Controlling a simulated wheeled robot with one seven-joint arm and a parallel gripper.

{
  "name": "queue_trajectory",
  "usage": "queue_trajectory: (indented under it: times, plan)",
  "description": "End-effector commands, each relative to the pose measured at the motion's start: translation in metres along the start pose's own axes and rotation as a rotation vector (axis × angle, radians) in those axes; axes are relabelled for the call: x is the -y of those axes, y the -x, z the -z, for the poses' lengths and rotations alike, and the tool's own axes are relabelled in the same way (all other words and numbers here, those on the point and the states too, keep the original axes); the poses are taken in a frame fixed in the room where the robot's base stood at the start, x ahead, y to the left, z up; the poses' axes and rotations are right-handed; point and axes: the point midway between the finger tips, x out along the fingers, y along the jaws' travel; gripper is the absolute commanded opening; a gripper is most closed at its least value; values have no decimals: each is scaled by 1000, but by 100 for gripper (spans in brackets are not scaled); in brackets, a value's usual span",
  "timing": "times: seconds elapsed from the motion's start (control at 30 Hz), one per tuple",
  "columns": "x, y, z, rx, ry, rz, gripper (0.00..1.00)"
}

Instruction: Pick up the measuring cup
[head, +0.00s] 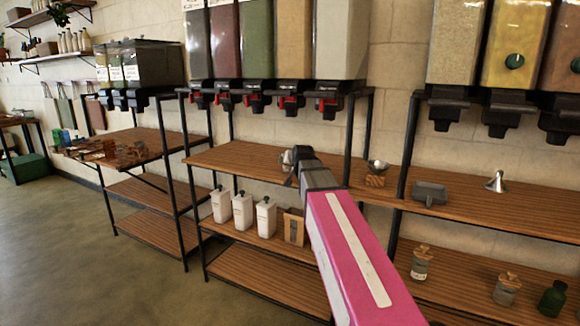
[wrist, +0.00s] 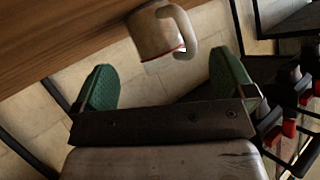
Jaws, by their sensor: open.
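The measuring cup (wrist: 158,32) is a pale cup with a curved handle and a red line near its rim. In the wrist view it shows at the top centre, beside the edge of the wooden shelf top (wrist: 60,35). My gripper (wrist: 163,76) has its two green finger pads spread wide, with nothing between them. The cup lies beyond the fingertips, apart from them. In the head view my gripper (head: 300,155) is over the middle wooden shelf (head: 235,160). A small shiny shape (head: 286,159) just left of it is probably the cup, partly hidden by the gripper.
Dispensers with red levers (head: 290,102) hang above the shelf. A small metal bowl (head: 377,166) on a wooden block, a grey scoop (head: 430,192) and a funnel (head: 496,182) stand to the right. White bottles (head: 243,211) stand below. A black upright (head: 408,145) divides the shelving.

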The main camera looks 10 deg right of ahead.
Motion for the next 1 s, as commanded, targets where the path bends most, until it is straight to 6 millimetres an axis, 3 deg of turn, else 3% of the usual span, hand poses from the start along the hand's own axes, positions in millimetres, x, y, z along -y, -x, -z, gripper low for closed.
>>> queue_trajectory:
  times: [0.33, 0.6, 0.63, 0.77, 0.8, 1.0]
  plan:
    - [0, -45, 5, 2, 0, 0, 100]
    - [0, -48, 4, 0, 0, 0, 100]
    - [0, -48, 4, 1, 0, 0, 94]
    - [0, -48, 4, 1, 0, 0, 51]
    - [0, -48, 4, 1, 0, 0, 45]
    - [0, -48, 4, 1, 0, 0, 40]
